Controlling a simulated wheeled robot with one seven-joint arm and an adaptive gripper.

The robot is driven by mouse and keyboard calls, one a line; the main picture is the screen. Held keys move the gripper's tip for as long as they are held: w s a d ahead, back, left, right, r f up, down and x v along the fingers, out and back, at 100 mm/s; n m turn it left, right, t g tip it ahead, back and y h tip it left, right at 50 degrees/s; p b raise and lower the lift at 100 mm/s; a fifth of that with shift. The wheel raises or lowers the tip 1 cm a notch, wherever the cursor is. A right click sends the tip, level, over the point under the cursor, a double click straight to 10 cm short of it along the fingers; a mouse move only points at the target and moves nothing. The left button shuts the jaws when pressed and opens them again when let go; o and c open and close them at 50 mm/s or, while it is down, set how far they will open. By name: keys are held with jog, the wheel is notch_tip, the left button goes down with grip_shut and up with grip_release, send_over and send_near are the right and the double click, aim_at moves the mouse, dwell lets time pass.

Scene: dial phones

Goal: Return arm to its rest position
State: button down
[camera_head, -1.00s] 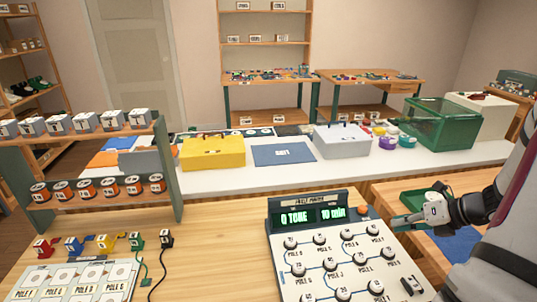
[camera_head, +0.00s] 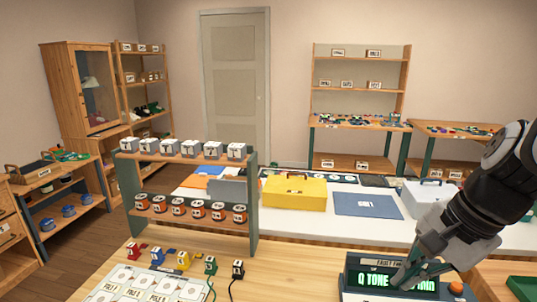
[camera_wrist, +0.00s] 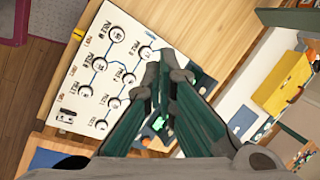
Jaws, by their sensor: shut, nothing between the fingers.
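My arm (camera_head: 490,185) reaches in from the right of the head view. My gripper (camera_head: 402,278) points down in front of the dial panel's green display (camera_head: 365,279) and covers part of its text. In the wrist view my gripper (camera_wrist: 164,65) has its fingers together and holds nothing. The white dial panel (camera_wrist: 85,70) with round knobs lies on the wooden table beyond the fingertips. I cannot tell the height of the gripper above the panel.
A two-tier rack (camera_head: 188,200) of white boxes and orange spools stands at the table's left. Small coloured plugs (camera_head: 183,260) and a plate of pole cards (camera_head: 130,285) lie in front. A yellow case (camera_head: 294,193) and blue mat (camera_head: 366,205) sit on the white counter behind.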

jog(key=s+a+r+n+t+h, duration=0.1)
jog(key=s+a+r+n, duration=0.3)
jog(key=s+n, duration=0.4)
jog(key=shift+a+n+t+h, duration=0.4)
jog(key=shift+a+n+h, duration=0.45)
jog(key=shift+n, duration=1.85)
